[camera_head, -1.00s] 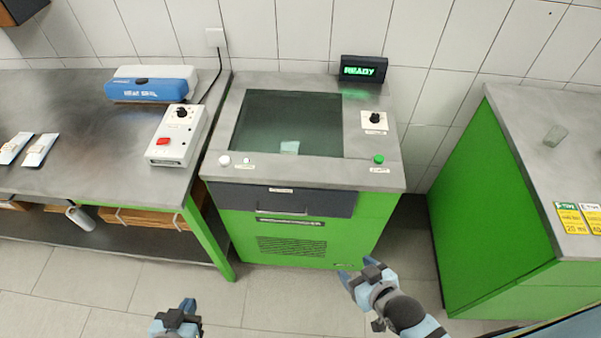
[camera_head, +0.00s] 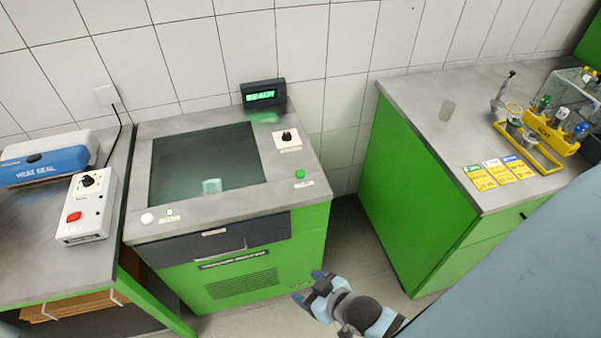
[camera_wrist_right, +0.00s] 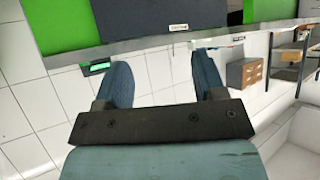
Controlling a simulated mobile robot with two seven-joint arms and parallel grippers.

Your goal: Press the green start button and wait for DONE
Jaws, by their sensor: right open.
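The green start button (camera_head: 300,174) sits at the front right corner of the test machine's grey top (camera_head: 255,200). The display (camera_head: 263,93) at the back of the machine shows green text that looks like READY. A small pale object (camera_head: 211,186) shows through the machine's dark glass lid (camera_head: 200,150). My right gripper (camera_head: 308,287) is open and empty, in front of the machine and below the button, touching nothing that I can see. Its two fingers stand apart in the right wrist view (camera_wrist_right: 165,80). My left gripper is not in view.
A black knob (camera_head: 286,137) sits behind the button. A heat sealer (camera_head: 45,163) and a control box with a red button (camera_head: 87,206) stand on the left bench. The right bench (camera_head: 425,95) holds a small glass, yellow cards (camera_head: 498,174) and a yellow rack (camera_head: 550,137). A floor gap separates machine and right bench.

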